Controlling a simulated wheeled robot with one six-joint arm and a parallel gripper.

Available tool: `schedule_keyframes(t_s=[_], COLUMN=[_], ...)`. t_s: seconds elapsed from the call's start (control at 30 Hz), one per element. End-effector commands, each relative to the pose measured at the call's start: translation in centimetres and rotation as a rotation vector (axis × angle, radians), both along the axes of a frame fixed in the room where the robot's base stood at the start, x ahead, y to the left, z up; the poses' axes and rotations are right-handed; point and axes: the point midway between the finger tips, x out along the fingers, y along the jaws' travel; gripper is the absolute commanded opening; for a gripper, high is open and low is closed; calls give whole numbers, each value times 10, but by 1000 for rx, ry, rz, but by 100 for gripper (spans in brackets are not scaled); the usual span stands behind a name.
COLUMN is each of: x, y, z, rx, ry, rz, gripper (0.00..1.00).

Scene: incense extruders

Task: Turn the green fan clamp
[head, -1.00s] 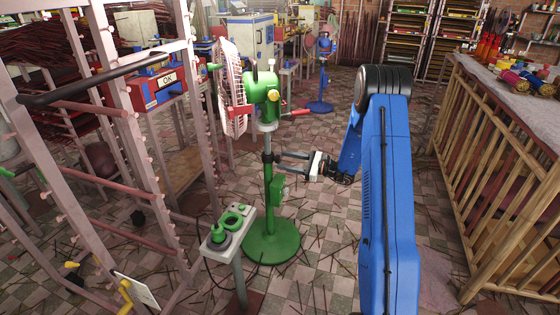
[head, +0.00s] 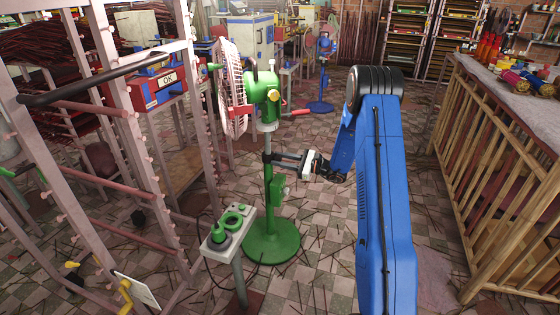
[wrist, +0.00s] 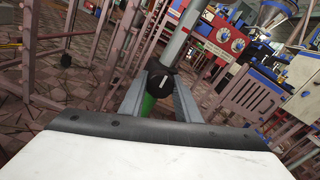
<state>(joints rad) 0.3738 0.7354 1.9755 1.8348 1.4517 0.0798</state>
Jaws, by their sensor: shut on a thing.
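The green fan (head: 262,90) stands upright on a round green base (head: 271,241), with a pink cage facing left. Its black clamp (head: 267,157) sits on the pole, where the grey upper tube meets the green lower tube. My gripper (head: 274,158) reaches in from the right, its fingers at the clamp. In the wrist view the black clamp knob (wrist: 157,82), with a pale bar on its face, lies between the two grey fingertips, and my gripper (wrist: 160,80) is shut on it. The wrist view is tilted relative to the pole.
A small stand with green parts (head: 231,228) is close to the fan's left. Pink racks (head: 120,110) fill the left side. A wooden slatted counter (head: 500,180) is at right. A blue fan (head: 321,75) stands behind. Thin sticks litter the tiled floor.

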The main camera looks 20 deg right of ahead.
Motion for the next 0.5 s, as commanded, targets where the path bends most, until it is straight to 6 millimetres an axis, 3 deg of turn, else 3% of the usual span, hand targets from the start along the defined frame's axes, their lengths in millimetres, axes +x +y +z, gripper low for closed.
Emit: schedule_keyframes(t_s=[0.5], x=[-1], y=[0], z=[0], rx=[-150], ry=[-192], rz=[1], gripper=[7])
